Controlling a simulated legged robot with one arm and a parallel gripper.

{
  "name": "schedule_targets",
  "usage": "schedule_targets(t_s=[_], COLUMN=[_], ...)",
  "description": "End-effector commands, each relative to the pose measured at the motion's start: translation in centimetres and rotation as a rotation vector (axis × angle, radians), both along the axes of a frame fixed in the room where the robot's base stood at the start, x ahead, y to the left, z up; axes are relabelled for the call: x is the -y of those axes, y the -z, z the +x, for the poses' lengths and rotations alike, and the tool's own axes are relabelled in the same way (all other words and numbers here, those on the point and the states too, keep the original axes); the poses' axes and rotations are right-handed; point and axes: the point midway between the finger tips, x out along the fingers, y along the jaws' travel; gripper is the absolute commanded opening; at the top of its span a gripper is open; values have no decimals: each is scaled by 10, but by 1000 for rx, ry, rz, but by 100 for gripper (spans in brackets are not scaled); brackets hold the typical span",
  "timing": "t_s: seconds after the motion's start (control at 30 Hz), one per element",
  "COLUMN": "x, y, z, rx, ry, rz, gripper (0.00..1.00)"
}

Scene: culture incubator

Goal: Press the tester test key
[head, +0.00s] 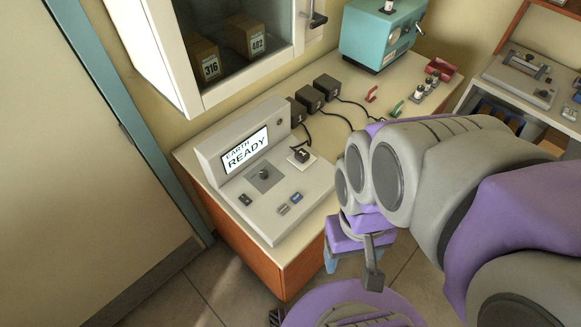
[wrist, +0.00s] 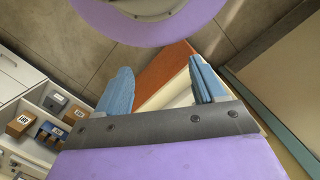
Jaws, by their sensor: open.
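The tester (head: 315,195) is a pale grey console on the bench, with a tilted screen (head: 247,150) reading "EARTH READY". Its sloped top has a knob on a dark plate (head: 264,180), a dark rocker (head: 245,200), a blue key (head: 297,197) and a grey key (head: 284,210). Their labels are too small to read, so I cannot tell which is the test key. My gripper (head: 333,260) hangs in front of the bench, right of and apart from the tester. In the wrist view my gripper (wrist: 163,85) has its two blue fingers apart with nothing held between them.
Black adapters (head: 312,98) with cables stand behind the tester. A glass-fronted cabinet (head: 190,100) overhangs the bench at the back. A teal device (head: 375,40) stands at the far end. A shelf with boxes (wrist: 20,124) is left in the wrist view. Floor (head: 210,285) before the bench is clear.

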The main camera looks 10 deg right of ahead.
Motion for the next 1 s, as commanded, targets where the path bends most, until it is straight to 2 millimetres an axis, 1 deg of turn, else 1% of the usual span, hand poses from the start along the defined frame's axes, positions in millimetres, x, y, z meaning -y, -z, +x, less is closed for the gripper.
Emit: schedule_targets(t_s=[0.43,0.57,0.63,0.77,0.97,1.0], x=[0,0,-1,-2,-7,-9], y=[0,0,1,4,14,16], z=[0,2,8,31,84,96], rx=[0,0,1,13,41,49], ry=[0,-6,-19,-69,-185,-209], rz=[0,1,2,8,21,23], gripper=[69,57,50,38,18,14])
